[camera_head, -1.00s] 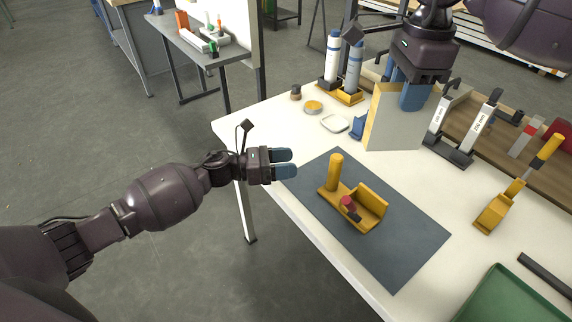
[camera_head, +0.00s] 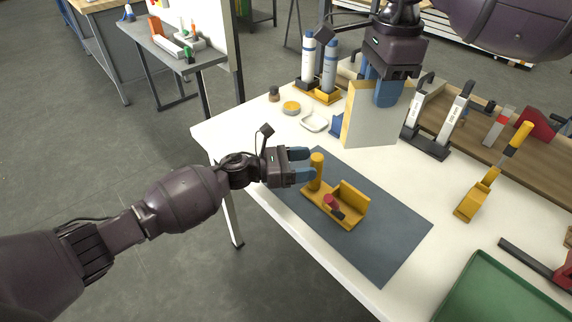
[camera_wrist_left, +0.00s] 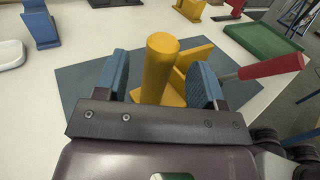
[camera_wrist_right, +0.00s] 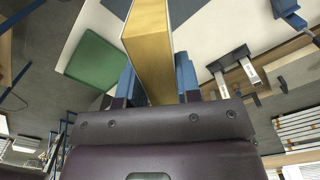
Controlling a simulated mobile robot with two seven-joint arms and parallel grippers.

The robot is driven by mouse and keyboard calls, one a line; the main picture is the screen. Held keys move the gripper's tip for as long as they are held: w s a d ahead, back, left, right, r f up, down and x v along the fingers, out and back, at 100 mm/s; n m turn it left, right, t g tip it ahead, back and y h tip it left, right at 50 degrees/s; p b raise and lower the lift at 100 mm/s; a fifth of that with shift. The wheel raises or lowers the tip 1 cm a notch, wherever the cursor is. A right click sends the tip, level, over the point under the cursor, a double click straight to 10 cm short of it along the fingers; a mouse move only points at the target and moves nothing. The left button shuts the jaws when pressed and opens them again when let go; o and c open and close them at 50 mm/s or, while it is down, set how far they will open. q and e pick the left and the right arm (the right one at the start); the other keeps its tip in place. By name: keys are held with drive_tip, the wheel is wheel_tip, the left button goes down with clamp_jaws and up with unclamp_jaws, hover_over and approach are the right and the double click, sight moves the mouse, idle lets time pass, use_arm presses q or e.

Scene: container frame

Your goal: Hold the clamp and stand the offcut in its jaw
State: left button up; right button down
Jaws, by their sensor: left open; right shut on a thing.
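The yellow clamp (camera_head: 345,212) sits on the dark mat (camera_head: 395,240), with an upright round post at its left end, an open jaw and a red-handled screw at its front. My left gripper (camera_head: 302,168) is open at the post. In the left wrist view the post (camera_wrist_left: 160,65) stands between the two open blue fingers (camera_wrist_left: 162,80). The offcut (camera_head: 372,118), a flat block with a pale grey face and yellowish edge, hangs upright from my right gripper (camera_head: 387,92), which is shut on its top. The offcut also fills the middle of the right wrist view (camera_wrist_right: 148,45).
Behind the mat are a white dish (camera_head: 314,122), a yellow tape roll (camera_head: 291,107) and white bottles (camera_head: 308,62). A dark stand with white uprights (camera_head: 428,148) is right of the offcut. A yellow-handled tool (camera_head: 480,190) and a green tray (camera_head: 495,290) lie further right.

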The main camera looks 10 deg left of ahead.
sight(316, 162)
use_arm(q)
drive_tip(key=shift+x, duration=1.6)
drive_tip(key=shift+c, duration=0.3)
clamp_jaws()
